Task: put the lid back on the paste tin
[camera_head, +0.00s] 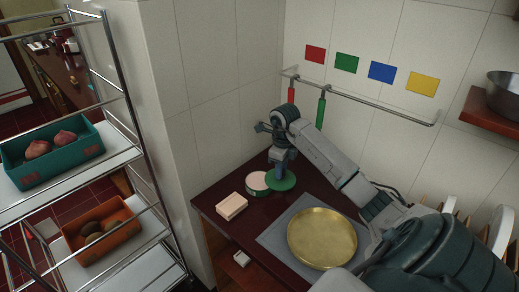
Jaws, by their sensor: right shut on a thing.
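The paste tin (257,184) stands open on the dark red counter, with pale pink paste showing in its top. The round green lid (287,185) is just to the right of the tin, lying roughly flat. My right gripper (281,171) points down and is shut on the lid from above. The lid's edge is very close to the tin's right side; I cannot tell whether they touch, or whether the lid is clear of the counter. My left gripper is not in view.
A pale block (231,206) sits left of the tin. A brass pan (322,238) lies on a grey mat (272,238) nearer me. The tiled wall and a rail (375,107) with hanging red and green items are behind. A wire rack (139,150) with crates stands left.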

